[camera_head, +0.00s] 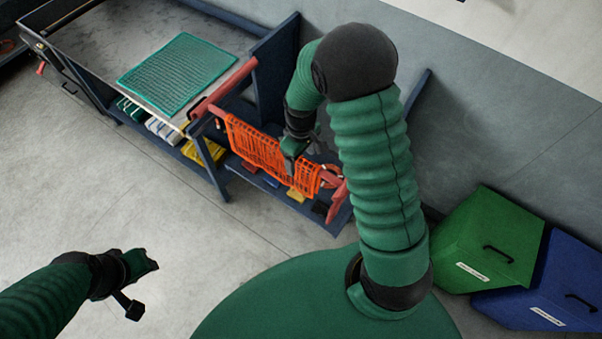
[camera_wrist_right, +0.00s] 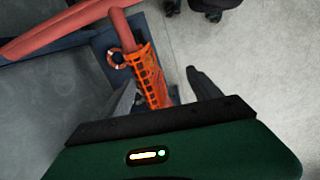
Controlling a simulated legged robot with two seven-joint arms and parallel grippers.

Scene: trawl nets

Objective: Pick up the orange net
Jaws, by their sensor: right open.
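The orange net (camera_head: 262,150) hangs over a red rail on a low dark-blue rack beside the workbench. In the right wrist view the orange net (camera_wrist_right: 150,78) is seen along its length, and its near end lies between my open fingers. My right gripper (camera_head: 294,160) is at the net's right part in the head view; the wrist view shows its two fingers (camera_wrist_right: 163,92) apart, one on each side of the net. Contact cannot be told. My left gripper (camera_head: 141,282) is at the lower left over bare floor, far from the net; its jaw opening is unclear.
A workbench (camera_head: 85,35) with a green net mat (camera_head: 178,72) stands at upper left, folded cloths on its shelf. Green (camera_head: 487,240) and blue (camera_head: 560,280) bins stand at right. A red rail (camera_wrist_right: 60,30) passes close to the net. The floor at left is clear.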

